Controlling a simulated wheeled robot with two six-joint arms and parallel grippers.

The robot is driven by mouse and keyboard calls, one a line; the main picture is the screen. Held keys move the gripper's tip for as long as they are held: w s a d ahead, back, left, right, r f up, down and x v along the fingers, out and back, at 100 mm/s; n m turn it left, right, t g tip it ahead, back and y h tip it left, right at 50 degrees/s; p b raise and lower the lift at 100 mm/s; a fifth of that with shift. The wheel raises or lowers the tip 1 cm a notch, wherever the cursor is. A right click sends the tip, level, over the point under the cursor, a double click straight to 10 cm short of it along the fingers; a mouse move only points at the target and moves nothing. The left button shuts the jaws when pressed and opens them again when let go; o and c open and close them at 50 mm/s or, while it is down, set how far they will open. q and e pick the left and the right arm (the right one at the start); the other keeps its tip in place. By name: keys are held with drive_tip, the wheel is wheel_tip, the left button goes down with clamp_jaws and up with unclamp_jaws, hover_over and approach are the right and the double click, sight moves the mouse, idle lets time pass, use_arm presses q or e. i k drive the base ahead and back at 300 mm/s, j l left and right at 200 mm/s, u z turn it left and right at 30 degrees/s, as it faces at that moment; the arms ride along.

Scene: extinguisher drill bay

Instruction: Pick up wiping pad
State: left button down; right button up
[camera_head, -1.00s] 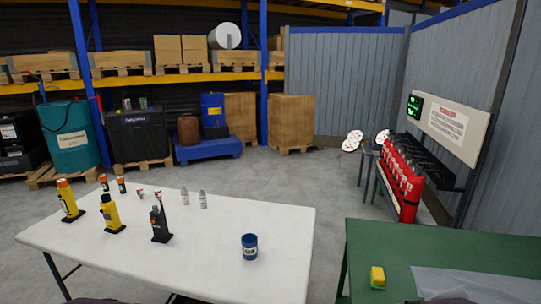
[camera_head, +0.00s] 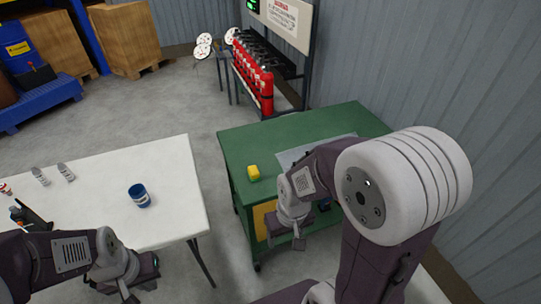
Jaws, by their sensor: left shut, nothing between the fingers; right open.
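The wiping pad (camera_head: 254,173), a small yellow block, lies on the green workbench (camera_head: 240,140) near its left edge. My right gripper (camera_head: 284,242) is at the bench's front side, nearer to me than the pad and a little to its right. It is open and apart from the pad. My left gripper (camera_head: 130,294) is at the front edge of the white table, low in the picture, shut and empty. It is well to the left of the pad.
A blue can (camera_head: 139,196) stands on the white table (camera_head: 170,170), with bottles further left. A floor gap separates the two tables. A grey sheet (camera_head: 300,152) lies on the bench, partly behind my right arm. Red extinguishers (camera_head: 262,85) stand behind.

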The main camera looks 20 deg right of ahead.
sight(254, 174)
drive_tip(key=z, duration=0.6)
drive_tip(key=i+l+u, duration=0.2)
drive_tip(key=u, duration=0.25)
drive_tip(key=i+l+u, duration=0.2)
drive_tip(key=l+u, duration=0.25)
drive_tip(key=i+l+u, duration=0.1)
drive_tip(key=l+u, duration=1.25)
drive_tip(key=i+j, duration=0.05)
drive_tip(key=j, duration=0.05)
